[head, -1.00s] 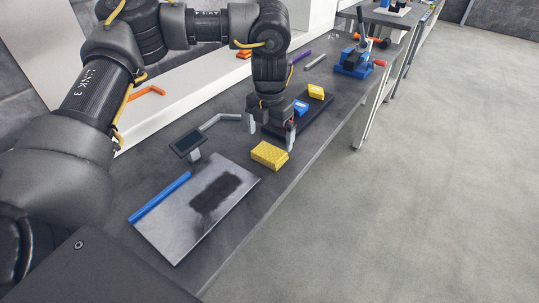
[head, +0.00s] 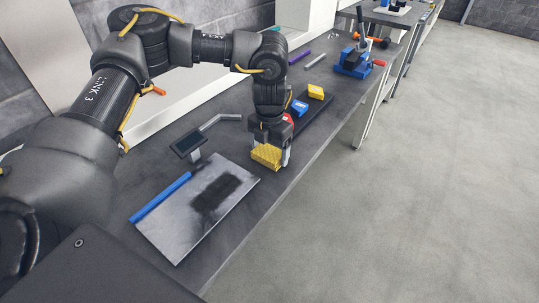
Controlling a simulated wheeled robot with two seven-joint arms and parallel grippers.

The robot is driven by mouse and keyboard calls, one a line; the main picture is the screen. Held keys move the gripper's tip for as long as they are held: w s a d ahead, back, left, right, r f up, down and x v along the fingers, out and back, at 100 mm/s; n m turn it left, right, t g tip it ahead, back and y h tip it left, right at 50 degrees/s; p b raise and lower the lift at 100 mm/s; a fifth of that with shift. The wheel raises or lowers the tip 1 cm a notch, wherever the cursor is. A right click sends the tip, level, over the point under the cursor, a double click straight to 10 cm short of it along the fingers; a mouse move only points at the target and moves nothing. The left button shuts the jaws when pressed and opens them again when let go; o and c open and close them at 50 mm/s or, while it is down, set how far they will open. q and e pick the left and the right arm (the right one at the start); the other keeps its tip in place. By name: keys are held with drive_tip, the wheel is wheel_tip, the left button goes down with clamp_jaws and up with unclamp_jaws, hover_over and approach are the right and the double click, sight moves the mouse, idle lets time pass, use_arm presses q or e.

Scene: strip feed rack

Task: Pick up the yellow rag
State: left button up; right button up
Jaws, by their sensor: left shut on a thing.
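The yellow rag (head: 266,156) is a folded, textured block on the dark bench, just beyond the far right corner of the metal plate. My left gripper (head: 270,158) points down over it with a finger on either side, shut on it. I cannot tell whether the rag is clear of the bench. My right gripper is not in view.
A stained metal plate (head: 185,226) with a blue bar (head: 160,197) lies nearer. A small dark screen (head: 188,143) stands to the left. Behind the gripper is a dark tray (head: 318,113) with blue and yellow blocks. A blue vise (head: 352,62) stands farther back.

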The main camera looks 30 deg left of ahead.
sight(270, 153)
use_arm(q)
drive_tip(key=shift+r, duration=0.5)
wheel_tip(270, 153, up, 2)
drive_tip(key=shift+r+b, duration=0.2)
drive_tip(key=shift+b, duration=0.2)
drive_tip(key=s+d+r+b, duration=0.1)
drive_tip(key=s+d+r, duration=0.2)
drive_tip(key=s+r, duration=0.6)
drive_tip(key=s, duration=0.4)
drive_tip(key=shift+s+d+r, duration=0.3)
drive_tip(key=shift+r, duration=0.05)
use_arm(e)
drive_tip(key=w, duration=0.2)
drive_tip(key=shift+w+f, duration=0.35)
